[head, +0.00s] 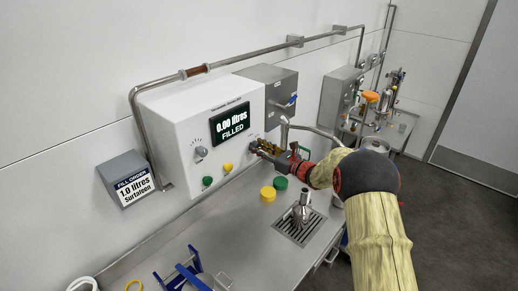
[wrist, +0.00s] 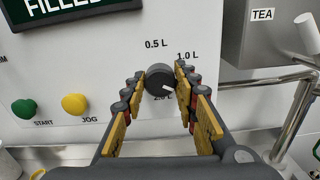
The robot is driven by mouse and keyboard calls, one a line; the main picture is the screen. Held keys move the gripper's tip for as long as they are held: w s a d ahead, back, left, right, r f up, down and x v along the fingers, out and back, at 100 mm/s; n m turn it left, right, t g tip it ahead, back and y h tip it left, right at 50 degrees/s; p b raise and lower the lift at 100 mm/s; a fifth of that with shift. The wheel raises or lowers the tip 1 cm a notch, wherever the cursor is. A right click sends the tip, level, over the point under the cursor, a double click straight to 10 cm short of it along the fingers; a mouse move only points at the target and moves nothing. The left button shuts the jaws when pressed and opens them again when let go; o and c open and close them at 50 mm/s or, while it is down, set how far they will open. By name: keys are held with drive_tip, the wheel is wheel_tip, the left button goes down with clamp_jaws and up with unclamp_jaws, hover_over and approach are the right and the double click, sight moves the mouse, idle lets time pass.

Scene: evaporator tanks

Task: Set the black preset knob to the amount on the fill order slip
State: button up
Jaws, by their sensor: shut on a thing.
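The black preset knob (wrist: 158,77) is on the white panel in the wrist view, between my gripper's fingertips. Labels 0.5 L, 1.0 L and 2.0 L surround it, the last partly hidden. Its white mark points to the lower right, below the 1.0 L label at the upper right. My gripper (wrist: 160,76) is shut on the knob. In the head view my gripper (head: 262,148) is against the right of the panel and hides the knob. The fill order slip (head: 132,190), on a grey box at left, reads 1.0 litres, Surtareen.
The panel display (head: 231,122) reads 0.00 litres, FILLED. A green START button (wrist: 23,109) and yellow JOG button (wrist: 74,104) are left of my gripper. A grey dial (head: 201,152) is farther left. A bent metal pipe (wrist: 296,112) is close on the right.

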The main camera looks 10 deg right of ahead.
drive_tip(key=shift+c, duration=1.1)
drive_tip(key=shift+f+n+b, duration=0.1)
drive_tip(key=shift+n+b, duration=0.2)
drive_tip(key=shift+b, duration=0.35)
drive_tip(key=n+b, duration=0.1)
drive_tip(key=b, duration=0.2)
drive_tip(key=shift+f+n, duration=0.15)
drive_tip(key=shift+n, duration=0.25)
drive_tip(key=shift+n+b, duration=4.7)
drive_tip(key=shift+b, duration=2.85)
drive_tip(key=shift+r, duration=0.2)
drive_tip(key=o, duration=1)
